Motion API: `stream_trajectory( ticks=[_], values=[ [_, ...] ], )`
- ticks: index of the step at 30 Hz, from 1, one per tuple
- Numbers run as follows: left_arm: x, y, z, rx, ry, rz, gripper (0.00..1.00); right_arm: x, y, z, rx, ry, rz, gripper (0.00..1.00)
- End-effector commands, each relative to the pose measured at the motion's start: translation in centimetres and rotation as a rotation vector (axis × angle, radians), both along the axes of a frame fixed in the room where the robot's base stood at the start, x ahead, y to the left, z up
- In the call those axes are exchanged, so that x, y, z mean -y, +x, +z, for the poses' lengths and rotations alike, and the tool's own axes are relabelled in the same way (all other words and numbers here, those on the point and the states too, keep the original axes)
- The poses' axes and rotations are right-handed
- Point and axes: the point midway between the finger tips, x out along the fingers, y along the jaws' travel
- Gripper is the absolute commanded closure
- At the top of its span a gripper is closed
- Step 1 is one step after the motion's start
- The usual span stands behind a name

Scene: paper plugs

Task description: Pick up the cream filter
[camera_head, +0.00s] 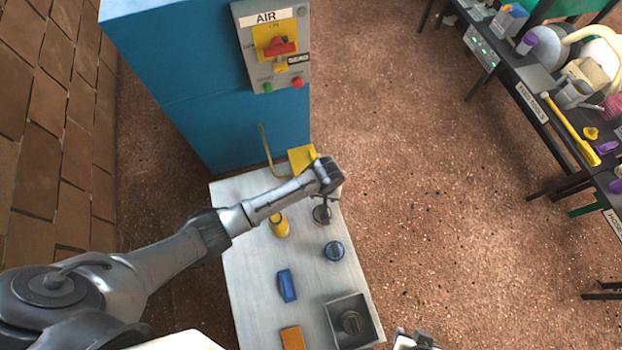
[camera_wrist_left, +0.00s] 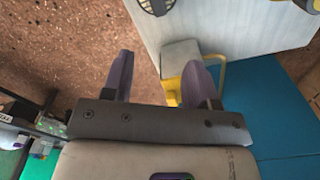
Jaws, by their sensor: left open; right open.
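I cannot pick out the cream filter with certainty. A cream-coloured piece (camera_head: 590,72) sits among items on the dark rack at the right of the head view, too small to identify. My left gripper (camera_head: 323,198) is over the far end of the pale table, above a dark round part (camera_head: 322,215). In the left wrist view my left gripper (camera_wrist_left: 157,72) is open, its purple-padded fingers apart with nothing held between them. My right gripper (camera_head: 415,340) shows only partly at the bottom edge, open, right of the table.
Open floor separates table and rack.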

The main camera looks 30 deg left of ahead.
Motion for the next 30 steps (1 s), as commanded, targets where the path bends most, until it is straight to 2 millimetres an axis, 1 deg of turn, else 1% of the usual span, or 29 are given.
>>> stream_trajectory(
  ticks=[1, 6, 9, 12, 14, 16, 21, 24, 27, 30],
  values=[
    [0.1, -0.2, -0.3, -0.011, -0.009, 0.077, 0.47, 0.1, -0.1, 0.0, -0.003, -0.003, 0.0, 0.57],
    [0.4, -0.3, -0.2, -0.012, -0.027, 0.312, 0.47, 0.2, -0.1, -0.1, -0.002, -0.005, 0.002, 0.57],
    [0.4, -0.3, -0.2, -0.009, -0.029, 0.409, 0.47, 0.5, -0.3, -0.2, -0.007, -0.014, 0.004, 0.57],
    [0.3, -0.3, -0.4, -0.007, -0.029, 0.468, 0.47, 0.7, -0.4, -0.3, -0.009, -0.019, 0.006, 0.57],
    [0.3, -0.3, -0.9, -0.008, -0.028, 0.486, 0.47, 0.6, -0.3, -0.6, -0.008, -0.018, 0.006, 0.57],
    [0.3, -0.3, -2.0, -0.008, -0.028, 0.497, 0.47, 0.5, -0.2, -1.1, -0.005, -0.014, 0.004, 0.57],
    [0.3, -0.3, -5.1, -0.008, -0.027, 0.497, 0.47, 0.2, 0.1, -2.6, 0.002, -0.005, 0.001, 0.57],
    [0.3, -0.2, -6.6, -0.007, -0.027, 0.497, 0.47, 0.1, 0.1, -3.3, 0.002, -0.004, 0.001, 0.57],
    [0.3, -0.2, -7.8, -0.007, -0.028, 0.495, 0.47, 0.1, 0.1, -3.9, 0.002, -0.003, 0.0, 0.57],
    [0.3, -0.2, -8.5, -0.007, -0.028, 0.495, 0.47, 0.1, 0.1, -4.2, 0.002, -0.003, 0.0, 0.57]
  ],
)
